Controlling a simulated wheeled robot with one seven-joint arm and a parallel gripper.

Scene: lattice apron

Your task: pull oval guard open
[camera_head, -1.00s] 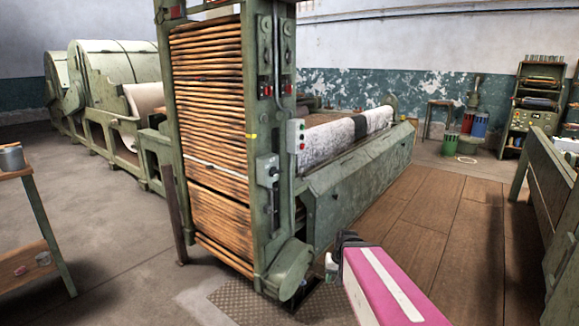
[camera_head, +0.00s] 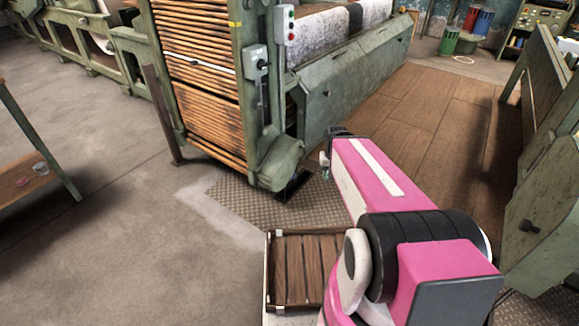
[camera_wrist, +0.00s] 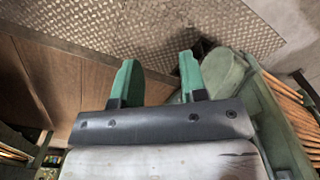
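The oval guard (camera_head: 279,164) is a green rounded cover at the foot of the lattice machine's near corner post. It appears closed against the post, but I cannot be sure. In the wrist view the guard (camera_wrist: 217,76) lies just right of the fingers. My gripper (camera_wrist: 158,78) has two green fingers spread apart with nothing between them. In the head view my gripper (camera_head: 325,162) is small, right of the guard and apart from it, partly hidden by my pink arm.
The lattice machine (camera_head: 197,75) has stacked wooden slats. Its long green side panel (camera_head: 350,95) runs back to the right. A treadplate floor (camera_head: 235,205) lies before the guard. A slatted wooden platform (camera_head: 300,270) is nearby. A green bench-like frame (camera_head: 540,200) stands at right.

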